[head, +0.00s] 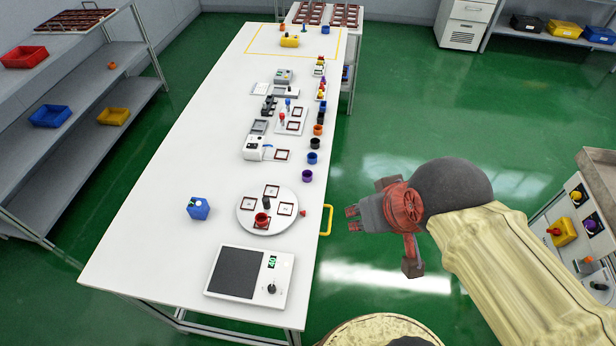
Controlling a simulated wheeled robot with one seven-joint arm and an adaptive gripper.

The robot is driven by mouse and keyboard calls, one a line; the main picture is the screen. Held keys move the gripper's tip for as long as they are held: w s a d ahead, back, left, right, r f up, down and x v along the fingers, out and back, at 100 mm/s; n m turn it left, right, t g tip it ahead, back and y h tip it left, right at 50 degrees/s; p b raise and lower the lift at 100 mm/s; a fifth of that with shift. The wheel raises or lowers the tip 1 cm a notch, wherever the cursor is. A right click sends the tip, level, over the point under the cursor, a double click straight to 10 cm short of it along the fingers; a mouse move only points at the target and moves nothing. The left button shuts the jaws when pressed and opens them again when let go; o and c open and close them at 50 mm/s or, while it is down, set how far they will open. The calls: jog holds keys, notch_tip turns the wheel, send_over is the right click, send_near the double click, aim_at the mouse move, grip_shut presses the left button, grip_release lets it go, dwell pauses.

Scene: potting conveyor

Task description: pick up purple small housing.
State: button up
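A small purple cup-shaped housing (307,176) stands upright on the white table near its right edge. It is at the near end of a line of small coloured cups. My gripper (352,218) is in the air over the green floor, just off the table's right edge. It points left and is to the right of and nearer than the purple housing, apart from it. Its two red fingertips show a gap with nothing between them.
Blue (312,158) and black (314,143) cups stand just behind the purple one. A round white turntable (248,218) with a red cup (262,219) is nearer, and a scale (285,280) nearer still. A yellow handle (326,220) sticks out from the table edge by my gripper.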

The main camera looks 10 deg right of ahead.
jog(key=shift+o, duration=0.7)
jog(key=shift+w, duration=0.1)
jog(key=o, duration=0.4)
jog(key=w+d+f+b, duration=0.1)
jog(key=w+f, duration=0.1)
jog(key=w, duration=0.2)
jog(key=w+d+f+t+b, duration=0.1)
jog(key=w+f, duration=0.1)
jog(key=w, duration=0.3)
jog(key=w+d+f+t+h+b, duration=0.1)
jog(key=w+d+f, duration=0.1)
jog(key=w, duration=0.3)
jog(key=shift+w+f, duration=0.2)
jog(key=shift+f, duration=0.2)
jog(key=shift+o, duration=0.2)
jog(key=w+f+t+b, duration=0.2)
jog(key=w+f+b, duration=0.1)
jog(key=w+f, duration=0.5)
jog(key=n+t+y+b, duration=0.2)
jog(key=t+y+b, duration=0.1)
jog(key=y+b, duration=0.1)
send_near(305, 172)
jog(key=shift+w+a+f+y+b, duration=0.15)
jog(key=shift+w+f+y+b, duration=0.25)
jog(key=shift+w+f+b, duration=0.15)
jog(key=b+x, duration=0.2)
jog(key=x, duration=0.3)
jog(key=shift+w, duration=0.4)
